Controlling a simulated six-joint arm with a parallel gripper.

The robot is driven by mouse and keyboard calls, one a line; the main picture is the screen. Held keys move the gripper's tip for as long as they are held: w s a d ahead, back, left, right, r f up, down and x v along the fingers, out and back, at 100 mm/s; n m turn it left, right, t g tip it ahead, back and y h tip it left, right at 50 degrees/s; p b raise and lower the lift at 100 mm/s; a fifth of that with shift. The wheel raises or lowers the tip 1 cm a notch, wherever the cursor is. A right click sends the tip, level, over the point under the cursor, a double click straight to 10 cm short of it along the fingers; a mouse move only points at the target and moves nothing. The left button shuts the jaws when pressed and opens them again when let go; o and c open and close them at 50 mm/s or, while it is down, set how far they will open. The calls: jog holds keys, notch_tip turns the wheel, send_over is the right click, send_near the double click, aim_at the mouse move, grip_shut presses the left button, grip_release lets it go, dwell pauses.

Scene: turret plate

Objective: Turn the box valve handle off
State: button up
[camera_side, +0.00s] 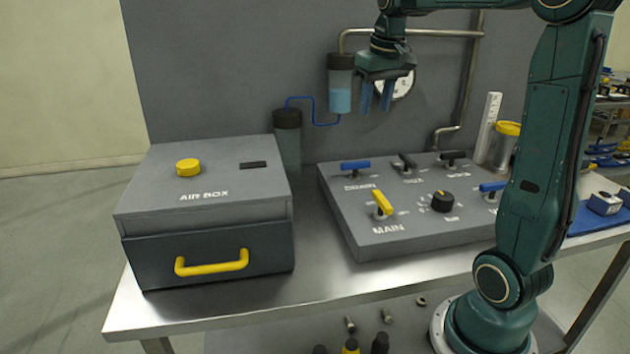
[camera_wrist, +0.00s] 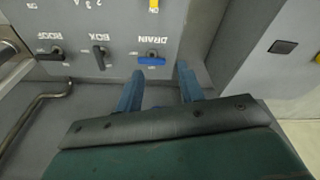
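The box valve handle (camera_side: 407,161) is a small black lever in the back row of the grey valve panel (camera_side: 350,221), between the drain and roof handles. In the wrist view the box handle (camera_wrist: 100,56) lies along the picture's vertical, crosswise to the blue drain handle beside it. My gripper (camera_side: 376,106) hangs above the panel's back edge, fingers pointing down, apart from every handle. In the wrist view my gripper (camera_wrist: 160,84) is open with nothing between its blue fingers. The box handle is to the left of them there.
The blue drain handle (camera_side: 356,166) and black roof handle (camera_side: 453,157) flank the box handle. A yellow main handle (camera_side: 382,204) and black knob (camera_side: 443,201) stand in front. The grey air box (camera_side: 207,209) is at left. Pipes and a gauge (camera_side: 403,85) are behind.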

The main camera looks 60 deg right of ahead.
jog(key=d+f+m+g, duration=0.1)
jog(key=d+f+m, duration=0.1)
jog(key=d, duration=1)
jog(key=m+y, duration=0.1)
jog(key=m, duration=0.1)
send_over(408, 158)
notch_tip(408, 158, down, 4)
jog(key=shift+d+r+g, duration=0.1)
jog(key=shift+d+g, duration=0.05)
jog(key=shift+g, duration=0.25)
notch_tip(408, 158, down, 14)
jog(key=shift+r, duration=0.1)
grip_shut()
